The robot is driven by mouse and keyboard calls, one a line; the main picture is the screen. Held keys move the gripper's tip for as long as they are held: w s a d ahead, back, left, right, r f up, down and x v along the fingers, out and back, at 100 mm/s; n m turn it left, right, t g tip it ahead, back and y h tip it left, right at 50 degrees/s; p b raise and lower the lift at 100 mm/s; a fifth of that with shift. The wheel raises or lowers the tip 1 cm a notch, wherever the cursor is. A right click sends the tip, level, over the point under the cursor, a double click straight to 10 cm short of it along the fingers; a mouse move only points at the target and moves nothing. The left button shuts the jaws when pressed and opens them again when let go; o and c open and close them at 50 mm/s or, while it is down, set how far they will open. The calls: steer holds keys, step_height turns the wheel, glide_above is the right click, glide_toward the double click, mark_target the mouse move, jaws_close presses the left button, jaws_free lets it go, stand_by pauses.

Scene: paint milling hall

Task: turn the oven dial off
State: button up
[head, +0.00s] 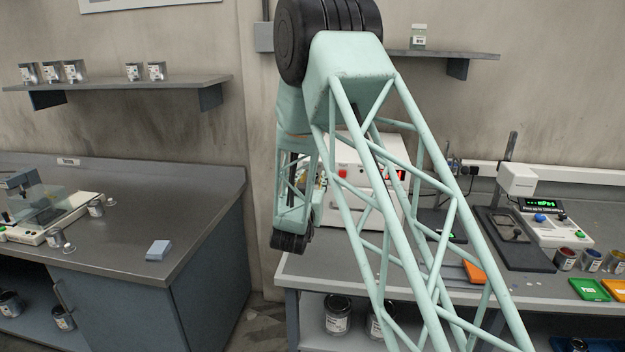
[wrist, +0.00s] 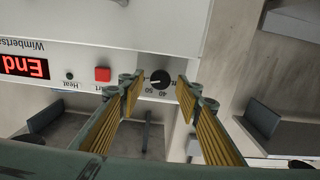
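The oven is a white box (head: 345,160) on the right bench, partly hidden behind my arm in the head view. Its front panel (wrist: 110,55) appears upside down in the wrist view. The panel has a red display reading "End", a red button (wrist: 103,74) and a black round dial (wrist: 160,79) with a white pointer mark and numbers 40 and 50 beside it. My gripper (wrist: 158,84) is open, its yellow-padded fingers on either side of the dial in the picture. A gap shows between dial and each finger. I cannot tell how far the tips are from the panel.
A scale-like instrument (head: 555,225), paint jars (head: 565,259) and coloured trays (head: 590,289) stand right of the oven. A floor gap separates the benches. Wall shelves (head: 120,85) hang above.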

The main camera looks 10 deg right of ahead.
steer(key=c, duration=0.8)
steer(key=shift+f+n, duration=0.1)
steer(key=shift+n, duration=0.4)
steer(key=shift+n+b, duration=0.45)
steer(key=shift+n, duration=0.65)
steer(key=n, duration=0.3)
steer(key=shift+a+n, duration=0.1)
steer(key=shift+n, duration=0.3)
steer(key=shift+c, duration=0.2)
steer(key=shift+f+n+p, duration=0.15)
steer(key=shift+n+p, duration=1.5)
steer(key=shift+n, duration=4.05)
steer(key=shift+f+n+p, duration=0.1)
steer(key=shift+n+p, duration=1.55)
steer(key=shift+n, duration=4.05)
